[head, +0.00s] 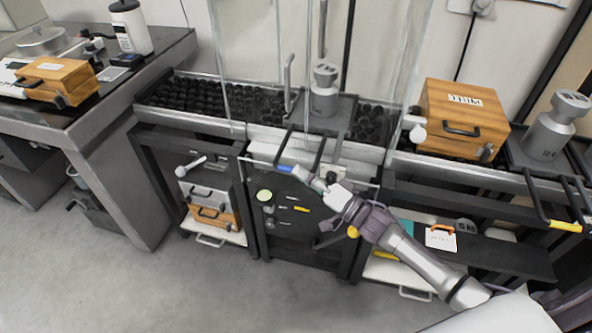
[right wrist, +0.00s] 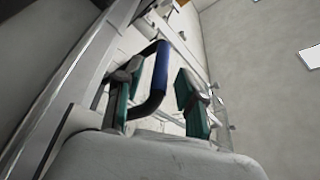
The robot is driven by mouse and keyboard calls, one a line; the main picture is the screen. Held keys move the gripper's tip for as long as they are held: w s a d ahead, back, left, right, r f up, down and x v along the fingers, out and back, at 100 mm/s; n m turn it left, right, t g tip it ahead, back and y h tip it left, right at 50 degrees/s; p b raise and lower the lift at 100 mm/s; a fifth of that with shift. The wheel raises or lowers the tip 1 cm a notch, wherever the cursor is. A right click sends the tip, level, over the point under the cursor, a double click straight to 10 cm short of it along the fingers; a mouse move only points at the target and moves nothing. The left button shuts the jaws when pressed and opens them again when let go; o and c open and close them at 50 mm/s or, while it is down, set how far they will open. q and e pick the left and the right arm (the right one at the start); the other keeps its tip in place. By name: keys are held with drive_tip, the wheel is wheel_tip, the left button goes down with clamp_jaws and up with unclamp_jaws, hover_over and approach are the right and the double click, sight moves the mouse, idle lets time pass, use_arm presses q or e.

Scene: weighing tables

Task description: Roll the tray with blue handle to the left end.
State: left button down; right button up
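The tray with the blue handle (head: 344,112) is dark and sits on the roller table behind the glass panels, near the middle of the head view. A grey metal weight (head: 323,92) stands on it. Its handle (head: 285,168) sticks out over the front edge, with a blue grip; the grip also shows in the right wrist view (right wrist: 161,66). My right gripper (head: 308,179) is at the handle. In the right wrist view its green-padded fingers (right wrist: 157,104) are apart, with the handle between them, nearer the left finger. My left gripper is not in view.
Black rollers (head: 205,97) run clear to the left of the tray. Glass panels (head: 400,75) stand around the middle. To the right are a wooden box (head: 462,112) and another weight (head: 548,128) on a tray with a yellow handle (head: 565,226). Drawers and shelves lie below.

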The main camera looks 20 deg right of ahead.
drive_tip(key=shift+x, duration=1.15)
clamp_jaws()
